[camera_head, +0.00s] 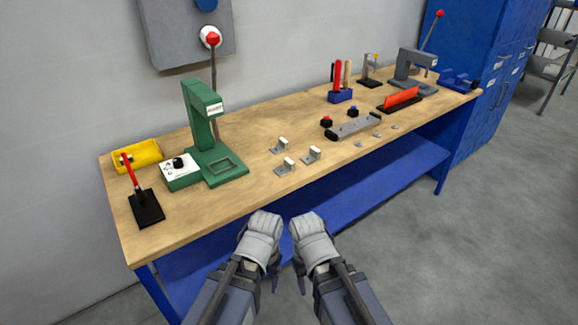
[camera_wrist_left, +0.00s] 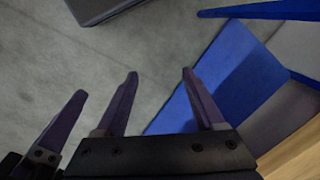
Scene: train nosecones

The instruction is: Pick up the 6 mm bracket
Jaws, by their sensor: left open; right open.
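Three small grey brackets with pale label tops stand near the middle of the wooden workbench (camera_head: 240,183): a back one (camera_head: 279,147), a front one (camera_head: 285,166) and a right one (camera_head: 311,155). Their labels are too small to read, so I cannot tell which is the 6 mm bracket. My left gripper (camera_head: 274,277) is open and empty in front of the bench's front edge, apart from the brackets. Its spread fingers also show in the left wrist view (camera_wrist_left: 158,78) over the floor. My right gripper (camera_head: 301,277) is open beside it, also off the bench.
A green press (camera_head: 205,135) and a yellow bin (camera_head: 137,156) stand at the left. A grey fixture (camera_head: 353,127) lies right of the brackets, with small flat parts before it. A blue tool holder (camera_head: 340,96) is behind. A blue shelf (camera_head: 335,185) runs below.

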